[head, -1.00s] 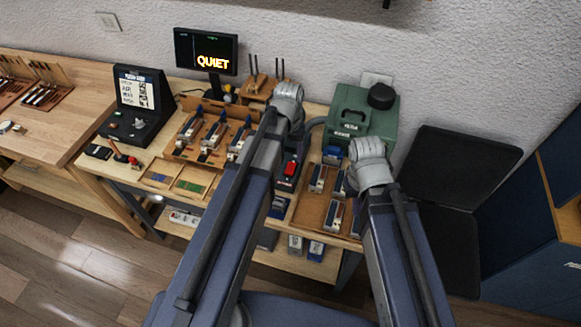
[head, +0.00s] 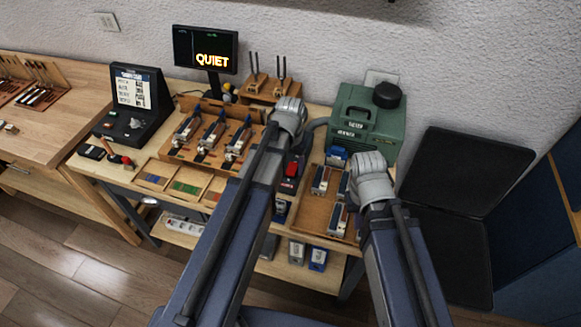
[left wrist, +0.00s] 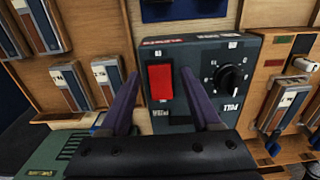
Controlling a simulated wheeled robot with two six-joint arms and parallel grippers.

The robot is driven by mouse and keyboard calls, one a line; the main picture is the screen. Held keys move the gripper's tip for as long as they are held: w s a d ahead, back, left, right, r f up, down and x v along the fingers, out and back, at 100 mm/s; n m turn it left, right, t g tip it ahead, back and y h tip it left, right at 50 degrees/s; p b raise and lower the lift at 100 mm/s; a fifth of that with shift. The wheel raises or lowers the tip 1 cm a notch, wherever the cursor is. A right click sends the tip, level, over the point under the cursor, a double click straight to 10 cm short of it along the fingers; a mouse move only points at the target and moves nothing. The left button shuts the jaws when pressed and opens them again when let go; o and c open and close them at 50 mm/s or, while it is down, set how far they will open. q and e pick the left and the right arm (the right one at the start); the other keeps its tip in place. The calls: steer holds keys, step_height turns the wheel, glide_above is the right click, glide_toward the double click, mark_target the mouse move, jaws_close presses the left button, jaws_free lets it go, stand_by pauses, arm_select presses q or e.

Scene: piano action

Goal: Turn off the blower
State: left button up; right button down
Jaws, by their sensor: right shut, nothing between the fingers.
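The dark control box (left wrist: 255,60) fills the middle of the left wrist view, with a red rocker switch (left wrist: 160,82) and a black dial (left wrist: 231,79). Its red switch also shows in the head view (head: 292,168), beside my left wrist. My left gripper (left wrist: 160,73) is open and empty; its two purple fingers stand on either side of the red switch in the picture. I cannot tell whether they touch the box. A green machine (head: 352,122), perhaps the blower, stands at the back right. My right gripper (head: 370,172) is over the right tray, its fingers hidden.
A monitor (head: 206,52) reads QUIET. A black console (head: 133,103) and a tray of action models (head: 178,154) stand left. A wooden tray (head: 313,212) with several small models lies beneath my right arm. A black open case (head: 475,175) is at right.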

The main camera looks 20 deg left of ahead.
arm_select(q)
jaws_close()
stand_by(0.3)
steer(key=shift+w+g, duration=0.4)
steer(key=shift+g, duration=0.1)
steer(key=shift+w+g, duration=0.15)
steer(key=shift+g, duration=0.25)
steer(key=shift+r+g+b, duration=0.1)
steer(key=shift+g+b, duration=0.2)
steer(key=shift+g, duration=0.3)
arm_select(e)
steer(key=shift+f, duration=0.25)
arm_select(q)
steer(key=shift+o, duration=0.5)
jaws_free()
